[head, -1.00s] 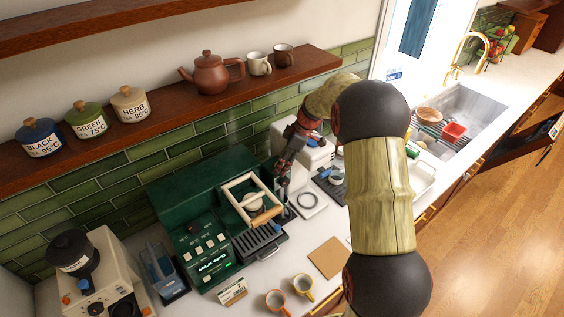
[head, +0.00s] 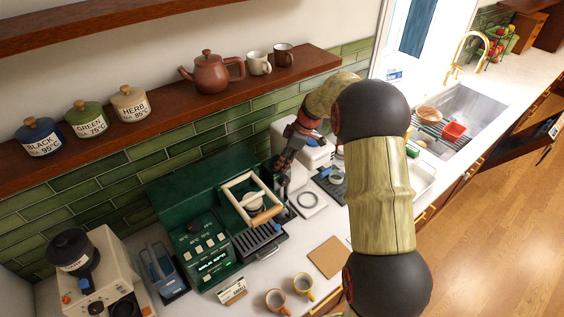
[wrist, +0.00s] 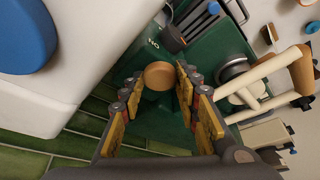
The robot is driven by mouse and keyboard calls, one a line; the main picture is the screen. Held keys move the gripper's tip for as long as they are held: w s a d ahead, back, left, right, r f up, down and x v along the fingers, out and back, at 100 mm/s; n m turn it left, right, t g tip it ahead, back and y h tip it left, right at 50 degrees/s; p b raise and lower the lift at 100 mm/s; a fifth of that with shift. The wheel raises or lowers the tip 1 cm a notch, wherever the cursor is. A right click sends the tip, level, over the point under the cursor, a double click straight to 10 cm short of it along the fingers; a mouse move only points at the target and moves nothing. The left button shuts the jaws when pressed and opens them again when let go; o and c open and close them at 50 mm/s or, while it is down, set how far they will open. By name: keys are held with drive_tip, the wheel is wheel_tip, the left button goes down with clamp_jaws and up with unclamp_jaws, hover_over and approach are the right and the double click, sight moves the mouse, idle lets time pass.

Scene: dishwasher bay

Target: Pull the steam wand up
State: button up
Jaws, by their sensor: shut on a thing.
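The dark green espresso machine (head: 205,248) stands on the counter, with a cream frame and a wooden handle at its front. My gripper (head: 283,172) is at the machine's right back side in the head view, small and partly dark against it. In the wrist view, my gripper (wrist: 160,84) has its yellow-padded fingers on either side of a round tan knob, the visible end of the steam wand (wrist: 160,75). The fingers are shut on it. The rest of the wand is hidden below the knob and by the fingers.
A white appliance (head: 312,155) stands close to the right of my gripper; its white body and blue lid fill the wrist view's left. The tiled wall (head: 130,175) is close behind. Two cups (head: 303,284) and a brown mat (head: 327,257) are in front.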

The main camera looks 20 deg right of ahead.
clamp_jaws()
wheel_tip(320, 180, up, 6)
drive_tip(key=shift+w+b, duration=0.1)
drive_tip(key=shift+b, duration=0.4)
drive_tip(key=o, duration=0.8)
unclamp_jaws()
drive_tip(key=shift+r, duration=0.1)
drive_tip(key=o, duration=0.3)
drive_tip(key=shift+o, duration=0.9)
drive_tip(key=v, duration=1.1)
drive_tip(key=shift+s+d+r, duration=0.25)
drive_tip(key=shift+s+r, duration=0.05)
